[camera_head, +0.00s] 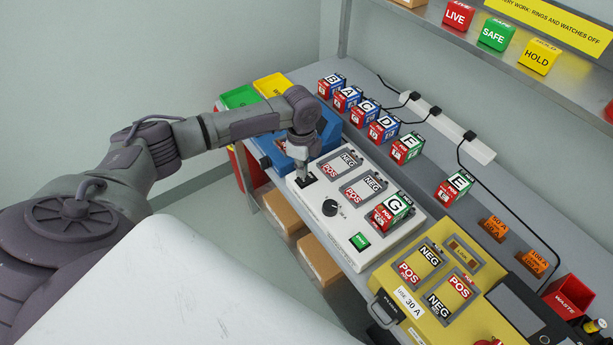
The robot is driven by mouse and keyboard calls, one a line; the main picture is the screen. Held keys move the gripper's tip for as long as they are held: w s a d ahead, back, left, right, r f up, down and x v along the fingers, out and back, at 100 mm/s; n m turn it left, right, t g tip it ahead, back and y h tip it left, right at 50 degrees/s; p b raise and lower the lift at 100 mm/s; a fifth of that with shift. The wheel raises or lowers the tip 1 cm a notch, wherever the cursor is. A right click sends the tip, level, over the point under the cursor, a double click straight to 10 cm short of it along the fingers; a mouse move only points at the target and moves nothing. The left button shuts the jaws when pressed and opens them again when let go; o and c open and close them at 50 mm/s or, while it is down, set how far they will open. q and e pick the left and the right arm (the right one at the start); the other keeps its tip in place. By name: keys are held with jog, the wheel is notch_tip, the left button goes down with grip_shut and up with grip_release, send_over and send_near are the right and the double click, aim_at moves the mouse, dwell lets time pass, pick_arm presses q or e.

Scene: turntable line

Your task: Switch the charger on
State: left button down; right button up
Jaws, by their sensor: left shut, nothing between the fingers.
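The white charger (318,231) lies on the bench, with grey bays marked NEG and POS, a round black knob (330,208) and a small lit green panel (360,241). Its text is too small to read. A battery marked G (391,211) sits in the bay nearest the front right. A black switch (307,182) is on the charger's far left corner. My left gripper (304,176) is shut and empty, pointing down at this switch. The fingertips partly hide the switch, and I cannot tell whether they touch it or which way it is set. My right gripper is not in view.
Several lettered batteries (381,129) stand in a row behind the charger, near a white power strip (447,128). A yellow unit (420,325) stands to the right. A blue container (265,149) is close beside my left arm. A shelf (480,45) overhangs the back.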

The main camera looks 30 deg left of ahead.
aim_at(302, 179)
pick_arm(q)
jog(key=shift+f+b, duration=0.5)
jog(key=shift+f, duration=0.7)
dwell(0.5)
jog(key=shift+r, duration=0.15)
notch_tip(302, 179, up, 7)
jog(key=p, duration=0.7)
jog(key=shift+p, duration=0.35)
